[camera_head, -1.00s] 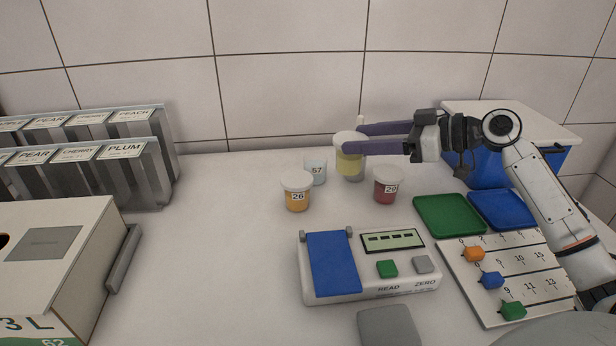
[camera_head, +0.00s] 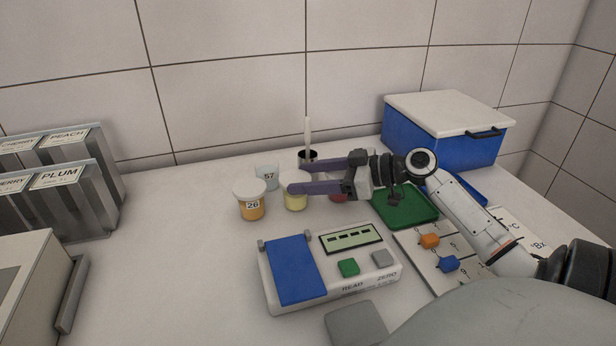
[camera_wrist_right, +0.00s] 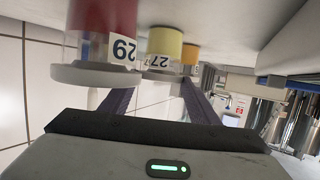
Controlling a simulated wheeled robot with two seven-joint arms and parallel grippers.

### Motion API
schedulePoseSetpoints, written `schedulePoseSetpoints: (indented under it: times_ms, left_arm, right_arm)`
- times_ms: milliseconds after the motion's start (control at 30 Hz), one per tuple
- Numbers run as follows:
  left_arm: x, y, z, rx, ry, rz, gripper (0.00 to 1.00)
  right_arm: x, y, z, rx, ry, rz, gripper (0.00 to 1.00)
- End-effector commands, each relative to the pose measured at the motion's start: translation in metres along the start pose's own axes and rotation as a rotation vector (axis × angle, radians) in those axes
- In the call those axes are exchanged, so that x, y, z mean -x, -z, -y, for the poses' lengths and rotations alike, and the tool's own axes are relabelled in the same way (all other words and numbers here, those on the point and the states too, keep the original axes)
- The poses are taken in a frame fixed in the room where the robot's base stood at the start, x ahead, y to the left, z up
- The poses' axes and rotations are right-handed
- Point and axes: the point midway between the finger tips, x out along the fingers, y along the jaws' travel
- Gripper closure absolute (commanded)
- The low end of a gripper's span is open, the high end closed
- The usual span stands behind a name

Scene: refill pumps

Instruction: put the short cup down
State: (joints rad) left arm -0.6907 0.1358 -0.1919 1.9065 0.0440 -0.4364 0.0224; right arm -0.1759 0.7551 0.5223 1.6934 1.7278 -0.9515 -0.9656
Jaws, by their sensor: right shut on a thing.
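My right gripper (camera_head: 294,178) is shut on a short cup with yellow contents (camera_head: 295,200). The cup is upright, with a pale lid and a label 27 in the right wrist view (camera_wrist_right: 163,50). Its base is at or just above the white counter; I cannot tell if it touches. My gripper's fingers partly hide its upper part. It is between the orange cup labelled 26 (camera_head: 250,205) and the red cup (camera_head: 338,197), which is mostly hidden by my gripper. The red cup's label 29 shows in the right wrist view (camera_wrist_right: 100,32). My left gripper is not in view.
A pale cup labelled 57 (camera_head: 267,174) and a dark container (camera_head: 307,158) with a white stick stand behind. A scale with a blue plate (camera_head: 297,270) is in front. A green tray (camera_head: 408,212) and blue cooler (camera_head: 440,142) are right. The counter's left middle is clear.

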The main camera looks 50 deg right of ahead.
Motion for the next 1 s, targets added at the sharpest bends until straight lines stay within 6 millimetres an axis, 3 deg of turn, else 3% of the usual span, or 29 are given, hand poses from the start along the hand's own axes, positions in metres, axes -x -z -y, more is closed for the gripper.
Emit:
schedulePoseSetpoints:
  times_ms: [133,167,267,667,1000]
  left_arm:
    - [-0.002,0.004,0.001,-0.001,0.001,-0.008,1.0]
    - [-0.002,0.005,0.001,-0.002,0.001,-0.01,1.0]
    - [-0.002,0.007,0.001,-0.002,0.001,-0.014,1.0]
    - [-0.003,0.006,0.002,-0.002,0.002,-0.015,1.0]
    - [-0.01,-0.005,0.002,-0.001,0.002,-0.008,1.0]
  right_arm:
    - [0.0,0.0,0.0,0.0,0.0,-0.001,0.86]
    - [0.0,0.0,0.0,0.0,0.0,0.0,0.41]
    - [0.0,0.0,0.0,0.0,0.0,0.0,0.26]
    - [0.006,0.0,0.0,-0.001,-0.001,-0.001,0.26]
    - [0.07,-0.002,0.0,0.0,-0.003,0.0,0.26]
